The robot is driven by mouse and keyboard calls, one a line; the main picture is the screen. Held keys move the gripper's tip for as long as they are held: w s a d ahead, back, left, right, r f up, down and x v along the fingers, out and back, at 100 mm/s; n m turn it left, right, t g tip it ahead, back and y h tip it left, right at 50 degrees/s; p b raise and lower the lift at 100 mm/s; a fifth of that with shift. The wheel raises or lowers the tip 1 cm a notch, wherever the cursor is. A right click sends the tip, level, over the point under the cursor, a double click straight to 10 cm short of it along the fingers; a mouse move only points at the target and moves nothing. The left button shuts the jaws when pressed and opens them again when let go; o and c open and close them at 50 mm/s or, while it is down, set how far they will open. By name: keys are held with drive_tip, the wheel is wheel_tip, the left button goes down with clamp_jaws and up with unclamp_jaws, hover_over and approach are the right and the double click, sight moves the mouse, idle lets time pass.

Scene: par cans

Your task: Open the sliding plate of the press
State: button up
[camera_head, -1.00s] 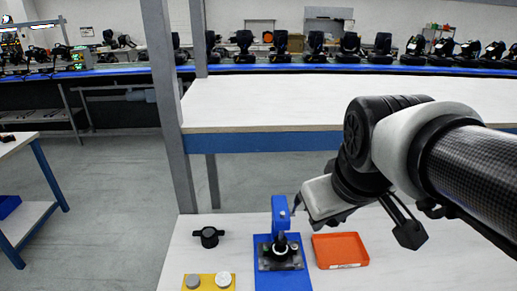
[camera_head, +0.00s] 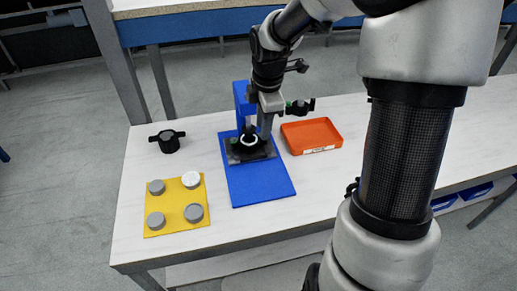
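The blue press (camera_head: 262,186) stands on the white table, with its upright blue column at the back. Its dark sliding plate (camera_head: 236,155) lies across the base below the column, with a white ring and a dark round part on it. My gripper (camera_head: 266,128) points down at the right side of the press head, close above the plate's right part. Whether it touches the plate is unclear. The fingers are small and partly merged with the press, so their opening is hard to see.
An orange tray (camera_head: 325,148) lies right of the press. A yellow board (camera_head: 175,210) with several grey discs and a white disc (camera_head: 191,179) lies to the left, and a black handled part (camera_head: 168,141) behind it. The table front is clear.

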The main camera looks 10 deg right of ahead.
sight(260, 158)
drive_tip(key=f+b, duration=0.1)
drive_tip(key=f, duration=0.3)
drive_tip(key=w+f+b, duration=0.1)
drive_tip(key=f, duration=0.3)
drive_tip(key=w+f+b, duration=0.1)
drive_tip(key=f, duration=0.4)
drive_tip(key=shift+w+a+b, duration=0.1)
drive_tip(key=shift+w+b, duration=0.15)
drive_tip(key=shift+b, duration=0.1)
clamp_jaws()
